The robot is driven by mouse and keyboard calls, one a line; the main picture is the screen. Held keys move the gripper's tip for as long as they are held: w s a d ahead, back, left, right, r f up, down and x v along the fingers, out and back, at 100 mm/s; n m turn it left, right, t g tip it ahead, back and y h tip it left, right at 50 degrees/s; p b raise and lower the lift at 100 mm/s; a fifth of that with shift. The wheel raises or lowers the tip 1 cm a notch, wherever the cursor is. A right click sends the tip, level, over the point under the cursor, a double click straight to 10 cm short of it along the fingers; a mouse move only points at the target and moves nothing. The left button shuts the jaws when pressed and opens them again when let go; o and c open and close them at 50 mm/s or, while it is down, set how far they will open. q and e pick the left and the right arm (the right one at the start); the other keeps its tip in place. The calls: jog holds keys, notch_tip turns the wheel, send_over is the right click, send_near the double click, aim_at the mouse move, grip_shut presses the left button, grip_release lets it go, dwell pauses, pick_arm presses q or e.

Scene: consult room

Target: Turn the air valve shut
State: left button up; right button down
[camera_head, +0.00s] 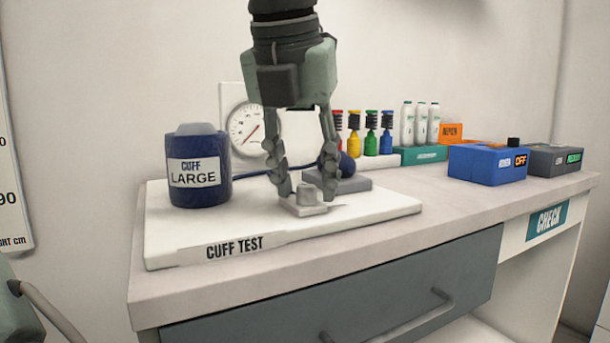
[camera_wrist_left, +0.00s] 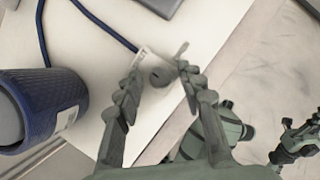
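The air valve is a small grey knob (camera_head: 308,193) on a pale square block, near the front of the white CUFF TEST board (camera_head: 390,207). A thin pale lever sticks out from it. My left gripper (camera_head: 305,195) points down over the valve with its fingers apart, one on each side of the knob. In the left wrist view the knob (camera_wrist_left: 162,75) lies between the fingertips (camera_wrist_left: 161,82), with a gap visible around it. My right gripper (camera_wrist_left: 303,138) shows small at the right edge of that view; its fingers are too small to read.
A blue CUFF LARGE roll (camera_head: 198,190) stands on the board's left, with a gauge (camera_head: 246,128) behind. A dark blue bulb (camera_head: 347,163) on a grey base is just behind the valve. Bottles and boxes (camera_head: 487,163) stand right. The counter front (camera_head: 300,262) is clear.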

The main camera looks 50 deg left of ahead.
pick_arm(q)
jog(key=v, duration=1.2)
jog(key=shift+d, duration=0.1)
dwell(0.4)
